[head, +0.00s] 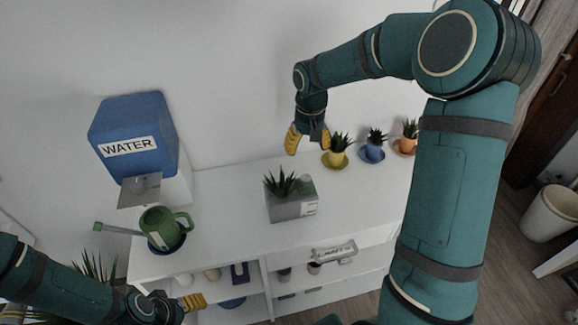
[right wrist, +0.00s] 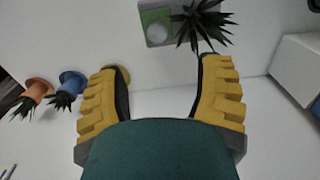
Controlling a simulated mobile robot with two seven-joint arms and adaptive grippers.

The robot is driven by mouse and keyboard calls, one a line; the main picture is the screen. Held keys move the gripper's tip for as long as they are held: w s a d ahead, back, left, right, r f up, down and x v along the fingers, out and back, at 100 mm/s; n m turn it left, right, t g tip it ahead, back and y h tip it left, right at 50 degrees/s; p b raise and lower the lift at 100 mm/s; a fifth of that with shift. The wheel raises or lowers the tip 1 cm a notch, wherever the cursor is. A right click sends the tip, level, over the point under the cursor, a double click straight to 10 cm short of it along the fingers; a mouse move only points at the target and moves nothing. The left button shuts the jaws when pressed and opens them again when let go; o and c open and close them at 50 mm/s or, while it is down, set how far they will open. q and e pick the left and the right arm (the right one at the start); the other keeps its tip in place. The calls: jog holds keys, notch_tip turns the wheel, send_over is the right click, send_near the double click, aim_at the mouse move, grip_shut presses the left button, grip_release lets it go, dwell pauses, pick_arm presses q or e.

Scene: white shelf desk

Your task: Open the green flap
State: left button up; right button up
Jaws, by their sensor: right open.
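The green flap (head: 307,186) is a small green panel on top of a grey box (head: 290,208) near the middle of the white desk. A spiky plant (head: 284,184) rises from the same box, beside the flap. In the right wrist view the flap (right wrist: 157,27) lies beyond the fingertips, with a pale round spot on it. My right gripper (head: 308,142) is open and empty, above the desk's back edge, behind the box and apart from it. My left gripper (head: 194,302) is low at the desk's front left, away from the box; its finger opening is unclear.
A blue WATER tank (head: 134,136) stands at the back left, with a green watering can (head: 162,229) in front. Yellow (head: 337,156), blue (head: 374,151) and orange (head: 407,144) potted plants line the back right. The desk around the box is clear.

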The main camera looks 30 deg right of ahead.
aim_at(306, 177)
jog(key=f+b, duration=0.1)
jog(key=f, duration=0.5)
jog(key=f+b, duration=0.1)
jog(key=f, duration=0.5)
jog(key=shift+w+d+f, duration=0.15)
jog(key=shift+d+f, duration=0.05)
jog(key=shift+f, duration=0.2)
grip_shut()
